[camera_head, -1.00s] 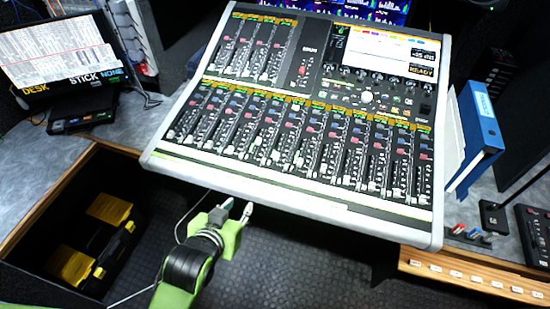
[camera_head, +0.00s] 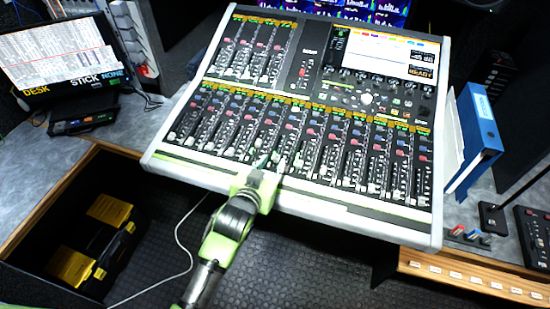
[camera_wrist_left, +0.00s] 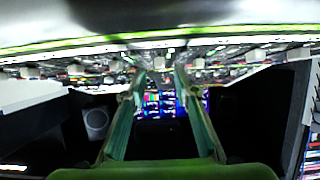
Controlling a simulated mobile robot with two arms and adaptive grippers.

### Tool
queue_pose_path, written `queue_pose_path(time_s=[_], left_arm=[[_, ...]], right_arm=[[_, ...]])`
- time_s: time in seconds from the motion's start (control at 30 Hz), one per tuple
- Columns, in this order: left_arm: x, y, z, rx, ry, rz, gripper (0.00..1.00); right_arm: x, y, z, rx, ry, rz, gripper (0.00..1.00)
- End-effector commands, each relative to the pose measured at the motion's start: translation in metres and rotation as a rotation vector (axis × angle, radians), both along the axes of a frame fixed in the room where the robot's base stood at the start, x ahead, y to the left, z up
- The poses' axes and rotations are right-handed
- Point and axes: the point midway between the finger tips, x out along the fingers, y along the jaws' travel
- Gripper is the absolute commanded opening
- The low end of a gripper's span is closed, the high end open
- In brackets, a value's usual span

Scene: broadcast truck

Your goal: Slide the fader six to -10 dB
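The mixing desk (camera_head: 330,205) has a lower row of fader strips with pale caps. Counted from the left, the sixth strip (camera_head: 283,140) lies at my left gripper's fingertips; its cap is hard to make out there. My left gripper (camera_head: 272,161) reaches over the desk's front edge, among the lower faders. In the wrist view, its two greenish fingers (camera_wrist_left: 159,76) are apart. I cannot tell whether a cap sits between them or touches them. My right gripper is not in view.
The desk's display (camera_head: 393,52) shows a small dB readout, too blurred to read surely, above "READY". A blue binder (camera_head: 477,130) stands at right. A laptop-like screen (camera_head: 65,62) is at left. Yellow-handled cases (camera_head: 85,235) lie low at left.

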Motion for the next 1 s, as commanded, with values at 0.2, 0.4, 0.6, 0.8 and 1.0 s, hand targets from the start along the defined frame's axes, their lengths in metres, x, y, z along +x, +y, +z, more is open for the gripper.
queue_pose_path(time_s=[0.2,0.4,0.6,0.8,1.0], left_arm=[[0.023,-0.008,-0.010,-0.001,0.001,0.000,0.28],[0.031,-0.011,-0.014,-0.001,0.000,0.000,0.28],[0.032,-0.011,-0.014,-0.001,0.000,0.000,0.28],[0.032,-0.011,-0.014,-0.001,0.000,0.000,0.00],[0.034,-0.011,-0.014,-0.001,0.000,0.000,0.00]], right_arm=[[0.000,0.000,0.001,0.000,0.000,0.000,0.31],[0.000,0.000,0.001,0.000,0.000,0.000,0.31],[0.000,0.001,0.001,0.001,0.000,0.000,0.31],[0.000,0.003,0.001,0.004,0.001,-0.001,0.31],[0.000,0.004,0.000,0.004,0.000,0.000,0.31]])
